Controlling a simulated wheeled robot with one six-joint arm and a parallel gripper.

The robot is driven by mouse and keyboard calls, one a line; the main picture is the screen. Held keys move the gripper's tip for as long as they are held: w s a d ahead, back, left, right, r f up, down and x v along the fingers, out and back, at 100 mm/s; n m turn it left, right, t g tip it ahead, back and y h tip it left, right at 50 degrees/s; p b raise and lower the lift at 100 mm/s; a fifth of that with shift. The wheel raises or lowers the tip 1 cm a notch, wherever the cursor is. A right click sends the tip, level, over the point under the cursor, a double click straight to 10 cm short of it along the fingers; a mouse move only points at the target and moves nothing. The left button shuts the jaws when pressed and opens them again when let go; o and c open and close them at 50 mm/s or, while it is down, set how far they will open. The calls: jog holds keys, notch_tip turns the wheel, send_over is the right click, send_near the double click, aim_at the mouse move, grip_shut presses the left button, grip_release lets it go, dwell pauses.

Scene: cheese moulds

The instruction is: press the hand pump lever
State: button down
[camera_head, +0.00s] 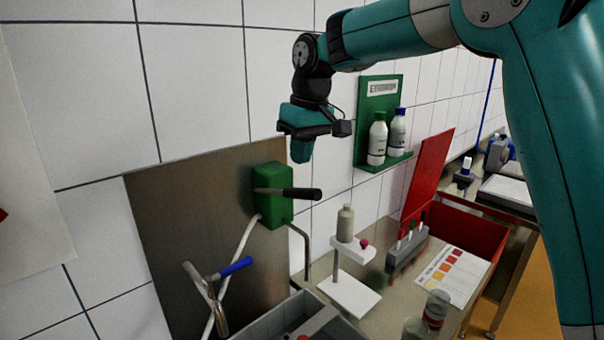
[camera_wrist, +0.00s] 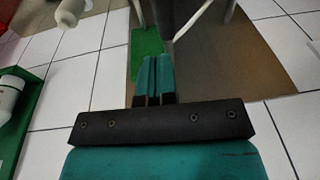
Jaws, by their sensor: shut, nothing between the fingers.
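The hand pump (camera_head: 273,200) is a green box on a steel wall panel. Its lever (camera_head: 302,194) sticks out to the right, about level, with a black grip. My gripper (camera_head: 301,158) is shut and empty, fingers pointing down. It appears above the lever in the head view, with a gap between fingertips and grip. Contact is not visible.
A green wall shelf (camera_head: 385,163) with two bottles is right of my gripper. Below are a bent spout (camera_head: 304,245), a stand with a grey bottle (camera_head: 346,223), a sink (camera_head: 285,318) and a blue-handled tap (camera_head: 235,266). A red bin (camera_head: 470,228) stands further right.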

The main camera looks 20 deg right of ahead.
jog(key=shift+s+a+f+p, duration=0.1)
jog(key=shift+s+f+p, duration=0.25)
jog(key=shift+f, duration=0.5)
jog(key=shift+s+f+p, duration=0.1)
jog(key=shift+s+f, duration=0.3)
jog(key=shift+f, duration=0.45)
notch_tip(320, 180, down, 14)
jog(key=s+d+t+y+b, duration=0.1)
jog(key=t+b, duration=0.5)
jog(key=b, duration=2)
jog(key=shift+s+r+t+y, duration=0.15)
jog(key=shift+s+t+y, duration=0.15)
jog(key=shift+s+y, duration=0.5)
jog(key=shift+f, duration=0.2)
jog(key=w+r+p+v, duration=0.1)
jog(key=p+v, duration=0.1)
jog(key=v, duration=1.2)
jog(key=shift+w+d, duration=0.15)
jog(key=shift+d, duration=0.05)
